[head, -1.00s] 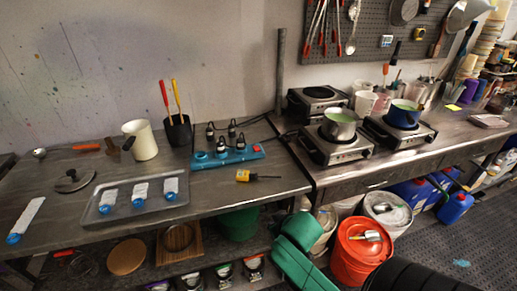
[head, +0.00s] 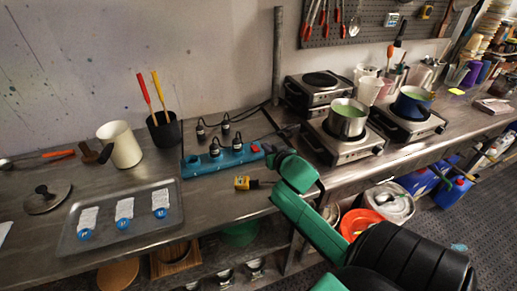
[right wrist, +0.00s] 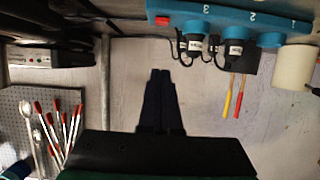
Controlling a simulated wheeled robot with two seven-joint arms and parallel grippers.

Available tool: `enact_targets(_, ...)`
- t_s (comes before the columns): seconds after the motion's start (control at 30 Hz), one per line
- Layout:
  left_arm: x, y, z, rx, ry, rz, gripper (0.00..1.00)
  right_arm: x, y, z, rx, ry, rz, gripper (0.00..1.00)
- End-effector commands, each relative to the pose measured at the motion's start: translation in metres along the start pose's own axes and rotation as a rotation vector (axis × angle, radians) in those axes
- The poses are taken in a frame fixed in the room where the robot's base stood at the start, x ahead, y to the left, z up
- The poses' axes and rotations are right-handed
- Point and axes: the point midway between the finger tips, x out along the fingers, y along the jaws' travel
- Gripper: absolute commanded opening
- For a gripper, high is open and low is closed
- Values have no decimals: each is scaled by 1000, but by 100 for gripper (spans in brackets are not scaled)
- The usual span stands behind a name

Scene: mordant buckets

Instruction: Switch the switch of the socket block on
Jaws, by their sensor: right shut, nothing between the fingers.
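The blue socket block (head: 225,158) lies on the left table near the wall, with black plugs in it. Its red switch (head: 255,149) is at the right end; I cannot tell its position. In the right wrist view, which is upside down, the block (right wrist: 230,22) spans the top, numbered 1 to 3, with the red switch (right wrist: 162,20) at its left end. My right gripper (right wrist: 161,73) is shut and empty, its dark fingertips apart from the switch in that picture. In the head view it (head: 285,131) is small and dark, right of the switch. My left gripper is out of view.
A yellow-and-black tool (head: 243,183) lies in front of the block. A black pot (head: 165,131) with red and yellow handles stands left of it. A metal tray (head: 72,240) is at front left. Hot plates (head: 340,150) stand to the right. Loose black cables run behind the block.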

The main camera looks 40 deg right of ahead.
Motion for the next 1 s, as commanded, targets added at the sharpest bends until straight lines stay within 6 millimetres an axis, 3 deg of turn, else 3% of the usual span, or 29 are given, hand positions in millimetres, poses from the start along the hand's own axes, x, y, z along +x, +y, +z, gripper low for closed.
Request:
enact_targets(0.23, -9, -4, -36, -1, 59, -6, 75, 52, 0, -3, 0, 2, 2, 0)
enact_targets(0.4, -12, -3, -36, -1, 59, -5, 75, 89, 1, -3, -2, 1, 2, 0)
enact_targets(0.5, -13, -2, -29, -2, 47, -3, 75, 92, 0, 21, 1, -5, 1, 0)
enact_targets(0.63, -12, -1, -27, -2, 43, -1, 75, 96, 0, 35, 0, -2, 0, 0)
enact_targets(1.0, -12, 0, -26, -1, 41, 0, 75, 96, -1, 39, -1, 0, -1, 0)
